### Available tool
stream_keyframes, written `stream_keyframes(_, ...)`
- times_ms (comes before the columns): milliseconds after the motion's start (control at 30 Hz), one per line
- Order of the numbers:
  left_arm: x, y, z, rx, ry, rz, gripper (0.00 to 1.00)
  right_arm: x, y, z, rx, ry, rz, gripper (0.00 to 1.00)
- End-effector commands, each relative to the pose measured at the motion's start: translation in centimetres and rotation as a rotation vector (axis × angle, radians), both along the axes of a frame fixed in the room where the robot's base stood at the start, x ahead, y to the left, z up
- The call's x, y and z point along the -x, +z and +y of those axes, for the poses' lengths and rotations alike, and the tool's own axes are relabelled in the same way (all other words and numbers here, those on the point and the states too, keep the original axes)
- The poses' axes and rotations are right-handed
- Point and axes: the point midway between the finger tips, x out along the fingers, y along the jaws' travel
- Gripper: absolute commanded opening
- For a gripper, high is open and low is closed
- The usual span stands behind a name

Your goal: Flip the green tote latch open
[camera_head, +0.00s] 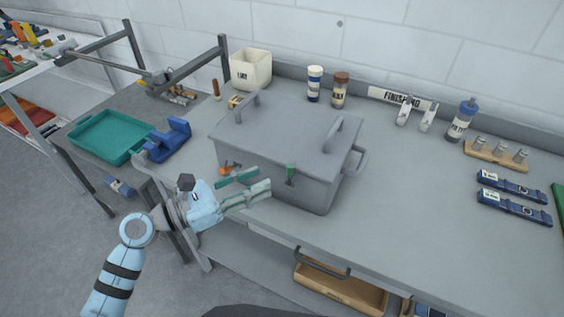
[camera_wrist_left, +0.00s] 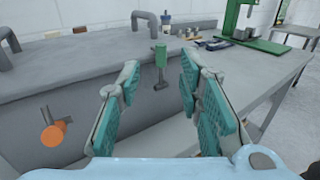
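A grey lidded tote (camera_head: 285,145) stands on the grey workbench, its lid closed with two handles on top. A green latch (camera_head: 290,172) is on the tote's front face toward the right, and an orange latch (camera_head: 229,170) is on the left. My left gripper (camera_head: 262,180) is in front of the tote, its fingers spread and empty, pointing toward the green latch. In the left wrist view the green latch (camera_wrist_left: 161,55) shows beyond and between the open fingers (camera_wrist_left: 160,85), apart from them. The orange latch (camera_wrist_left: 53,135) is at lower left there. My right gripper is not in view.
A blue fixture (camera_head: 168,140) and a teal tray (camera_head: 105,135) lie left of the tote. Bottles (camera_head: 315,84) and a white bin (camera_head: 250,70) stand behind it. The workbench (camera_head: 420,190) right of the tote is largely clear. A wooden drawer (camera_head: 340,288) sits below.

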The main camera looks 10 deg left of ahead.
Motion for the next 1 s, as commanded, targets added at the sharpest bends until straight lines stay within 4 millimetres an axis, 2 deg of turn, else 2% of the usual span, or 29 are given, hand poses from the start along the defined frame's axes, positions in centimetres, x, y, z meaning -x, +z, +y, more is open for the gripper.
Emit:
stream_keyframes(33, -1.0, 0.7, -1.3, 0.011, -0.001, 0.0, 0.33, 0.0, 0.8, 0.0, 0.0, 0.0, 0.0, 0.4)
stream_keyframes(100, -2.2, 0.5, -2.8, 0.008, 0.001, 0.001, 0.33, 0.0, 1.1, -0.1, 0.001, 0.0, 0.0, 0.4)
stream_keyframes(233, -3.6, 0.2, -4.6, 0.004, 0.001, 0.003, 0.33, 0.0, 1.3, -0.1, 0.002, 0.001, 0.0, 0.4)
stream_keyframes(400, -4.3, 0.1, -5.5, 0.002, 0.0, 0.002, 0.33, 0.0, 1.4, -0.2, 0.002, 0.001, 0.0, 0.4)
stream_keyframes(633, -4.4, 0.0, -5.6, 0.001, 0.0, 0.003, 0.33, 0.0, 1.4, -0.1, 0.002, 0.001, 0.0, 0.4)
stream_keyframes(667, -4.4, 0.0, -5.6, 0.001, 0.001, 0.003, 0.31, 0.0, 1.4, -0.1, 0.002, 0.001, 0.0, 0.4)
stream_keyframes(867, -4.4, 0.0, -5.6, 0.001, 0.001, 0.003, 0.0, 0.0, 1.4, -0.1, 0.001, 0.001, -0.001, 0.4)
stream_keyframes(1000, -4.4, 0.0, -5.6, 0.001, 0.001, 0.003, 0.0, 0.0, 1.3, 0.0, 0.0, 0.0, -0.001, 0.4)
